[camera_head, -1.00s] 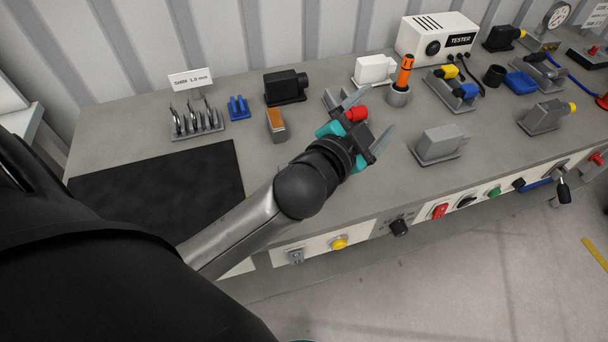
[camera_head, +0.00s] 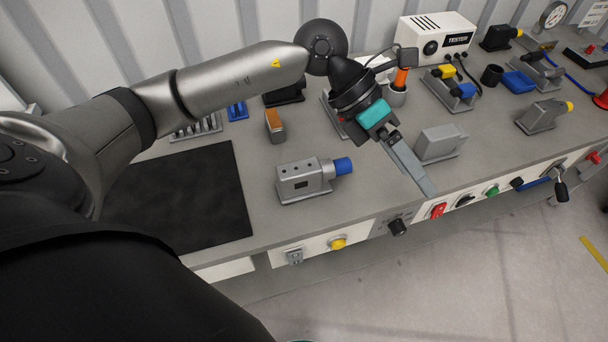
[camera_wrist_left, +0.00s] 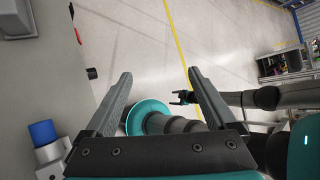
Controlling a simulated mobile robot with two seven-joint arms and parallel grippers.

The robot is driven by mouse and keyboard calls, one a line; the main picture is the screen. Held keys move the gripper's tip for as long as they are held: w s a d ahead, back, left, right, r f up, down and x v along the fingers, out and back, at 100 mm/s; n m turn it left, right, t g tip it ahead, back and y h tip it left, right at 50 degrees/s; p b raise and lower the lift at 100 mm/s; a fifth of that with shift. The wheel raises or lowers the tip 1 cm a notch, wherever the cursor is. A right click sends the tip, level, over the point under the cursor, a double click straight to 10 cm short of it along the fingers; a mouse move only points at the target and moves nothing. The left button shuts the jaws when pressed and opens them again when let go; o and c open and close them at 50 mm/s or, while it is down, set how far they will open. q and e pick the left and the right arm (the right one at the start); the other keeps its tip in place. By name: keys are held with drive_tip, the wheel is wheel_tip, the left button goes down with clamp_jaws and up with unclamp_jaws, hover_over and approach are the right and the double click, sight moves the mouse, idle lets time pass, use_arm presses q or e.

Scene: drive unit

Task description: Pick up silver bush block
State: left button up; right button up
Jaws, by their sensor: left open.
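A silver block with a blue round bush (camera_head: 305,182) stands on the bench front, right of the black mat. In the left wrist view its blue bush and part of its body (camera_wrist_left: 50,153) show at the lower left edge. My left gripper (camera_head: 408,165) is to the right of this block, apart from it, pointing down toward the bench's front edge. Its two fingers (camera_wrist_left: 158,76) are spread and empty. A dark forked end (camera_wrist_left: 183,97) in the left wrist view looks like my right gripper, too small to read.
A plain grey block (camera_head: 440,143) stands close behind my left gripper. An orange-topped block (camera_head: 275,125) and a black mat (camera_head: 180,200) lie to the left. A tester box (camera_head: 437,40) stands at the back. Switches line the bench front.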

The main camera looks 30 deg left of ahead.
use_arm(q)
drive_tip(key=w+a+f+y, duration=0.2)
drive_tip(key=a+y, duration=0.3)
drive_tip(key=a, duration=0.5)
drive_tip(key=y, duration=0.5)
approach(302, 166)
drive_tip(key=shift+n, duration=0.4)
drive_tip(key=f, duration=0.5)
drive_tip(key=shift+a+f+b, duration=0.3)
drive_tip(key=shift+b, duration=0.1)
drive_tip(key=shift+s+d+f, duration=0.1)
drive_tip(key=shift+f, duration=1.25)
drive_tip(key=shift+s+d+f, duration=0.1)
drive_tip(key=shift+f, duration=1.3)
drive_tip(key=shift+w, duration=0.1)
drive_tip(key=shift+r, duration=0.1)
clamp_jaws()
